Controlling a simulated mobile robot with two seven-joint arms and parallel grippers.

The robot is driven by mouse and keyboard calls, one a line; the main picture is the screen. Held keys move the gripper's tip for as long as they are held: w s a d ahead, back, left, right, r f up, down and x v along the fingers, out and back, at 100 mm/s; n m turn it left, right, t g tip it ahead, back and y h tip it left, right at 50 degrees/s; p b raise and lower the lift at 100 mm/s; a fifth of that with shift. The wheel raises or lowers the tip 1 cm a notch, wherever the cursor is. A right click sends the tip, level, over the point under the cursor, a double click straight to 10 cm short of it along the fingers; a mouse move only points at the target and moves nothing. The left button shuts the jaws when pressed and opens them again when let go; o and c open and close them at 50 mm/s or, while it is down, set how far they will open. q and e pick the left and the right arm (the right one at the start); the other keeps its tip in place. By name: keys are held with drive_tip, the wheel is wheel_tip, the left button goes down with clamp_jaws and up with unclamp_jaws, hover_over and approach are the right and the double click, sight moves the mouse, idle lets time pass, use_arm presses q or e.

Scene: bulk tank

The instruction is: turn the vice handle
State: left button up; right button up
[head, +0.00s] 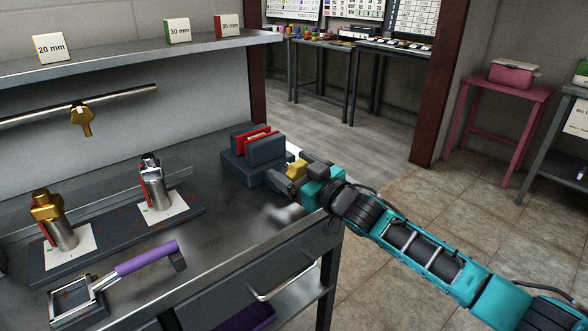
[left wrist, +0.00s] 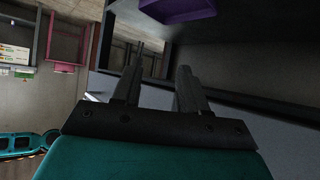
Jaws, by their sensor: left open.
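The vice (head: 246,170) is a dark grey block on the right end of the workbench, with red-lined jaws standing upright. A yellow part (head: 297,169), which looks like the vice handle, shows at its right side. My right gripper (head: 295,178) is at this yellow part, its arm coming in from the right. Its fingers are small and partly hidden, so I cannot tell whether they are shut on it. My left gripper (left wrist: 160,88) shows only in the left wrist view. It is open, with nothing between its fingers, and the vice is not in that view.
A purple-handled tool (head: 147,258) and a dark board (head: 110,235) with two metal fittings lie left on the bench. A shelf (head: 130,58) with size cards runs above. A drawer handle (head: 283,285) juts from the front. A purple bin (left wrist: 177,10) shows in the left wrist view.

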drive_tip(key=c, duration=0.9)
drive_tip(key=shift+r+n+p, duration=0.1)
drive_tip(key=shift+n+p, duration=0.3)
drive_tip(key=shift+n, duration=0.4)
drive_tip(key=o, duration=1)
drive_tip(key=shift+s, duration=0.1)
drive_tip(key=p+v, duration=0.1)
drive_tip(key=v, duration=1.1)
drive_tip(key=shift+s+d, duration=0.25)
drive_tip(key=shift+s, duration=0.05)
